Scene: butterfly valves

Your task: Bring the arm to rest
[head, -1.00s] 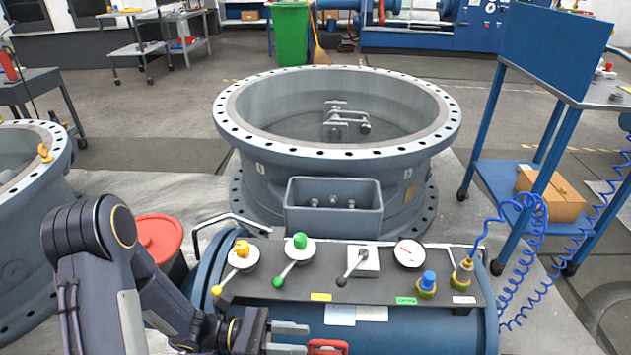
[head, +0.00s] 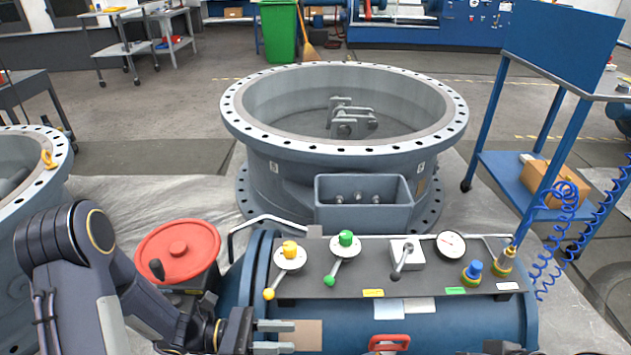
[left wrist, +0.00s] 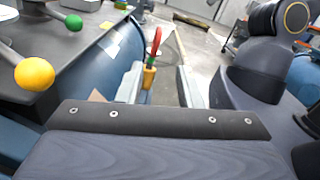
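My left arm comes in from the lower left in the head view. Its left gripper (head: 275,337) is at the bottom, in front of the blue tank. Its two fingers stand apart with nothing between them. In the left wrist view the left gripper (left wrist: 160,85) also shows its fingers apart. At the bottom right edge of the head view a small dark part shows, which may be my right gripper; its fingers cannot be made out.
A blue tank (head: 460,325) carries a dark panel with yellow, green and black lever valves and a gauge (head: 451,245). A red handwheel (head: 178,250) stands beside my left arm. A large grey flanged valve body (head: 345,150) is behind. A blue cart (head: 500,175) stands right.

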